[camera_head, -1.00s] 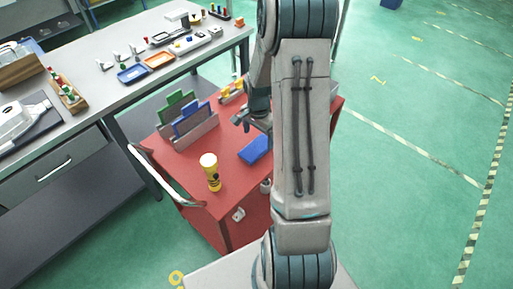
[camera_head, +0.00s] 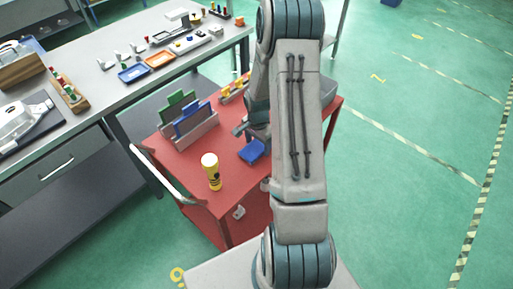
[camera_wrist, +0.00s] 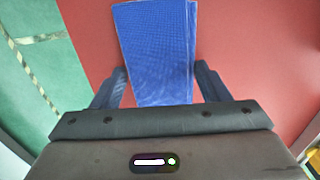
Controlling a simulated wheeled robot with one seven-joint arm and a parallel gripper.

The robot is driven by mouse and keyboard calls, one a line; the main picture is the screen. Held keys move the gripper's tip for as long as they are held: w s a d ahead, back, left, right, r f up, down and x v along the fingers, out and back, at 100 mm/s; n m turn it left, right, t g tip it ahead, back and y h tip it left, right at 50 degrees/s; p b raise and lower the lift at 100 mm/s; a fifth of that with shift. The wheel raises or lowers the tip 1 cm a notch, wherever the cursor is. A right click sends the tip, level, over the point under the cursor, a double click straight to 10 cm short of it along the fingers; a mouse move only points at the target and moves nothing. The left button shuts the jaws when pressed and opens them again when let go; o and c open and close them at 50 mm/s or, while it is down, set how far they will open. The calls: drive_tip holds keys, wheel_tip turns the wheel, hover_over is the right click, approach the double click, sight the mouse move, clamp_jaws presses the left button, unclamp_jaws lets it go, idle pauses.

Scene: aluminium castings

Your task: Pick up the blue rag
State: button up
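The blue rag (camera_head: 251,150) lies flat on the top of the red cart (camera_head: 190,165), partly hidden by my arm in the head view. In the wrist view the rag (camera_wrist: 156,50) is a long blue piece running from the top edge down between my fingers. My gripper (camera_wrist: 162,82) is open, with one finger on each side of the rag and a gap of red surface beside the right finger. In the head view my gripper (camera_head: 243,130) is just above the rag, mostly hidden by the arm.
Yellow items (camera_head: 235,88) sit at the cart's back. A grey workbench (camera_head: 110,85) is at the left.

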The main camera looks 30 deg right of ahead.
sight(259, 144)
drive_tip(key=c, duration=0.5)
drive_tip(key=shift+r, duration=0.15)
drive_tip(key=shift+r, duration=0.5)
drive_tip(key=r, duration=0.1)
drive_tip(key=r+b, duration=0.1)
drive_tip(key=r, duration=0.1)
drive_tip(key=shift+w+d, duration=0.15)
drive_tip(key=shift+d, duration=0.25)
drive_tip(key=w+d+r+b, duration=0.2)
drive_tip(key=d+r, duration=0.4)
drive_tip(key=d, duration=0.4)
drive_tip(key=shift+w+d+r, duration=0.15)
drive_tip(key=shift+w+r, duration=0.25)
drive_tip(key=shift+w, duration=0.35)
